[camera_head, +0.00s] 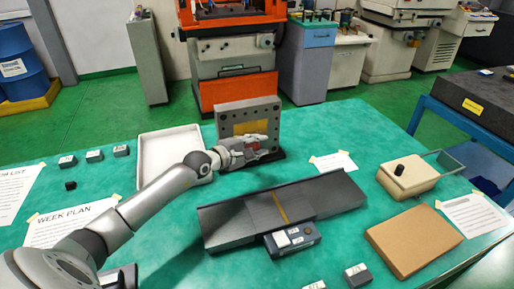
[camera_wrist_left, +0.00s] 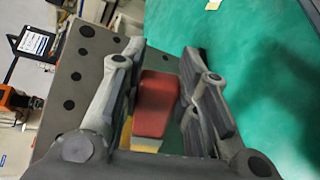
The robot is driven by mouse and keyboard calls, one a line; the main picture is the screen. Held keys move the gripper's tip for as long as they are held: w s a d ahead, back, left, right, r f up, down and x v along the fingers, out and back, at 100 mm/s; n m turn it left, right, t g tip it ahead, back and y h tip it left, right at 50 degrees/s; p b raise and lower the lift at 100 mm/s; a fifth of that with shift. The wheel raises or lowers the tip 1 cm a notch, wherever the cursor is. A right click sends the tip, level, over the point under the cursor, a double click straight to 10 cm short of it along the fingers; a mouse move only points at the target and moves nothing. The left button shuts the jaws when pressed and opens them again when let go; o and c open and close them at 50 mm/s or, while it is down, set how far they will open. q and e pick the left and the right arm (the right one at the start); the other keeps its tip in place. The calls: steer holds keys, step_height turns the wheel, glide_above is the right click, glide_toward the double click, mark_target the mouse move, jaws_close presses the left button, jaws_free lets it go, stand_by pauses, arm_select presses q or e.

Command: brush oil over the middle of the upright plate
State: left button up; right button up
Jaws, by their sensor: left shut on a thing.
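The upright plate (camera_head: 232,111) is a grey block with dark holes and a yellow patch (camera_head: 250,127) in its middle; it stands on a dark base at the back of the green table. My left gripper (camera_head: 256,148) is in front of the plate, covering its lower part. In the left wrist view the gripper (camera_wrist_left: 165,100) is shut on a red block-like piece (camera_wrist_left: 155,105), which looks like the brush handle. The plate (camera_wrist_left: 75,90) fills the left of that view. The bristles are not clearly visible, so I cannot tell whether they touch the plate. My right gripper is not in view.
A white tray (camera_head: 143,160) lies left of the plate. A long dark device (camera_head: 235,222) lies in front, with a cream box (camera_head: 408,177) and a brown cardboard piece (camera_head: 412,240) to the right. Several small dark blocks and paper sheets lie around. An orange machine (camera_head: 235,90) stands behind.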

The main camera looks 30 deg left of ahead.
arm_select(q)
steer(key=shift+w+d, duration=0.1)
steer(key=shift+w+d+b, duration=0.75)
steer(key=shift+w+d, duration=3.05)
steer(key=shift+w, duration=0.7)
steer(key=shift+s+a, duration=1.3)
steer(key=shift+s, duration=0.25)
steer(key=shift+s+a, duration=1.3)
steer(key=shift+s, duration=0.25)
steer(key=shift+s+a, duration=1.3)
steer(key=shift+s, duration=0.25)
steer(key=s+d+p, duration=0.4)
steer(key=p, duration=0.1)
steer(key=shift+d+p, duration=0.35)
